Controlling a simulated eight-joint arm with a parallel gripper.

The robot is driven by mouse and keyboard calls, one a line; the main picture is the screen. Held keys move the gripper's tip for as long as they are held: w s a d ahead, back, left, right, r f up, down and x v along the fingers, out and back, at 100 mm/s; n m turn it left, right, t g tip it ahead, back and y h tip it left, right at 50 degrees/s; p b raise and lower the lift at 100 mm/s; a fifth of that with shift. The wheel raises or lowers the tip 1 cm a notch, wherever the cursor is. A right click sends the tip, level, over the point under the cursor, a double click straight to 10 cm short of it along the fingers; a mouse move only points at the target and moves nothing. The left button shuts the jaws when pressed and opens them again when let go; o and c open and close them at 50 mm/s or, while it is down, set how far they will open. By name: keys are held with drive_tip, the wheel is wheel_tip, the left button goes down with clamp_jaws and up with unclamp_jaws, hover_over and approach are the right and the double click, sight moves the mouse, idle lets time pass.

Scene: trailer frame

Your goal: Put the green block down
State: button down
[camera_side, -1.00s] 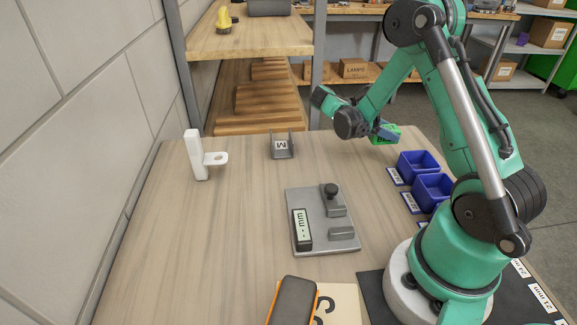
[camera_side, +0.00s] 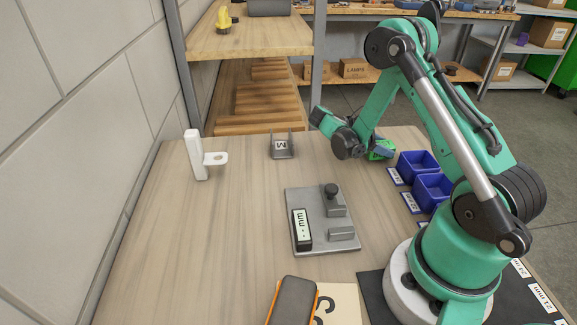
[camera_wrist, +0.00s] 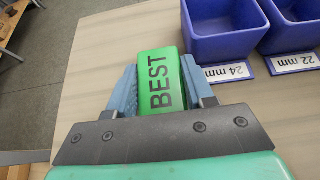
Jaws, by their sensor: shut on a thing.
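The green block (camera_wrist: 160,78), marked "BEST", is between the two blue fingers of my gripper (camera_wrist: 160,88) in the wrist view. My gripper is shut on it. In the side view the green block (camera_side: 381,150) shows at the far right part of the table, just left of the blue bins, partly hidden by my gripper (camera_side: 372,149). The block is low over the table top. I cannot tell whether it touches the wood.
Blue bins (camera_side: 432,190) with size labels stand right of the block; one is labelled 24 mm (camera_wrist: 226,72). A grey fixture plate (camera_side: 318,240) lies mid-table. The wood between is clear.

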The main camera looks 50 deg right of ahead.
drive_tip(key=shift+f, duration=0.5)
drive_tip(key=shift+c, duration=1.2)
unclamp_jaws()
drive_tip(key=v, duration=0.5)
drive_tip(key=shift+w+a+r, duration=0.15)
drive_tip(key=shift+w+r, duration=0.05)
drive_tip(key=shift+w, duration=0.05)
drive_tip(key=w+a+r+t, duration=0.2)
drive_tip(key=r+t, duration=0.1)
drive_tip(key=shift+w+r, duration=0.1)
drive_tip(key=shift+w, duration=0.1)
drive_tip(key=a+r+m+t+y, duration=0.3)
drive_tip(key=a+t, duration=0.3)
drive_tip(key=a, duration=0.3)
drive_tip(key=a+r+m+t+y, duration=0.4)
drive_tip(key=a+m+t+y, duration=0.1)
drive_tip(key=a, duration=0.5)
drive_tip(key=shift+s+m+t, duration=0.25)
drive_tip(key=shift+m+t, duration=0.05)
drive_tip(key=shift+t, duration=0.5)
